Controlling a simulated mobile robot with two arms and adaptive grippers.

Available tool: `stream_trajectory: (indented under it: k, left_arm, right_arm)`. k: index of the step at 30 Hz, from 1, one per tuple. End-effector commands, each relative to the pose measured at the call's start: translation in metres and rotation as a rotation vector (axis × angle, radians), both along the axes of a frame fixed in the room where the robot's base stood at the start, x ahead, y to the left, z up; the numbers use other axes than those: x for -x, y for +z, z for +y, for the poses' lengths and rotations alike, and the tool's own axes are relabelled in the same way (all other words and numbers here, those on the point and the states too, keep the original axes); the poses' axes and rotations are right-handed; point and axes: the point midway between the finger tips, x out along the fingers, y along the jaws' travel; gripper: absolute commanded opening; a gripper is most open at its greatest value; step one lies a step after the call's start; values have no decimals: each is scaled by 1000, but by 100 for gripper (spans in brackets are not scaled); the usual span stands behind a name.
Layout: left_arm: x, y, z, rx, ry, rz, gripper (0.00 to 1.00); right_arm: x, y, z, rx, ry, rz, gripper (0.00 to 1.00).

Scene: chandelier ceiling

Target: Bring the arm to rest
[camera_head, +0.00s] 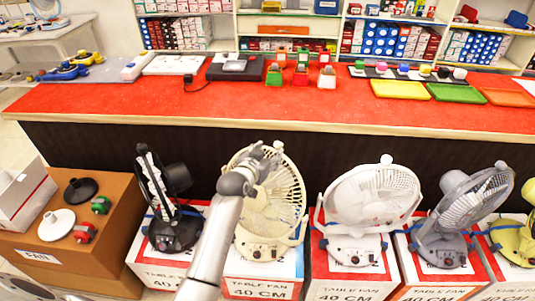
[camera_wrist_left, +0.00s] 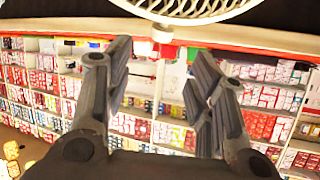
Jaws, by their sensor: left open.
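My left arm (camera_head: 212,245) reaches up from the bottom of the head view, in front of a cream table fan (camera_head: 290,190). My left gripper (camera_head: 262,158) is small there and overlaps the fan's cage; whether it touches the cage cannot be told. In the left wrist view my left gripper (camera_wrist_left: 162,62) has its two dark fingers apart, with nothing held between them. Part of a white fan cage (camera_wrist_left: 190,8) shows at the top of that view, beyond the fingertips. My right gripper is not in view.
A black fan (camera_head: 172,228) stands left of my arm; a white fan (camera_head: 365,205) and a grey fan (camera_head: 460,215) stand right, on boxes. Behind them runs a red counter (camera_head: 220,110) holding small goods. A brown box (camera_head: 115,235) is at left.

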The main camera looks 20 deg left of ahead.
Motion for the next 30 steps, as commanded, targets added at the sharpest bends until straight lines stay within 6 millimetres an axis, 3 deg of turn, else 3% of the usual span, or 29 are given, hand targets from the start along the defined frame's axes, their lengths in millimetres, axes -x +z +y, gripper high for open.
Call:
stream_trajectory:
  k: [7, 11, 14, 21, 24, 30]
  left_arm:
    - [3, -3, 0, -1, -1, 8, 51]
    - [30, -21, -1, -9, -11, 77, 51]
    - [74, -46, -4, -18, -25, 182, 51]
    - [212, -90, -15, -38, -48, 493, 51]
    - [261, -96, -19, -40, -48, 597, 51]
    - [331, -97, -23, -46, -44, 744, 51]
  right_arm:
    - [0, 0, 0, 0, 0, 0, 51]
    - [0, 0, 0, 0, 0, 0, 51]
    - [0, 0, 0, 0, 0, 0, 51]
    - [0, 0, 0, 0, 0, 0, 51]
    - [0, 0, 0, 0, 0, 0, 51]
    - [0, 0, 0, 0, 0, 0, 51]
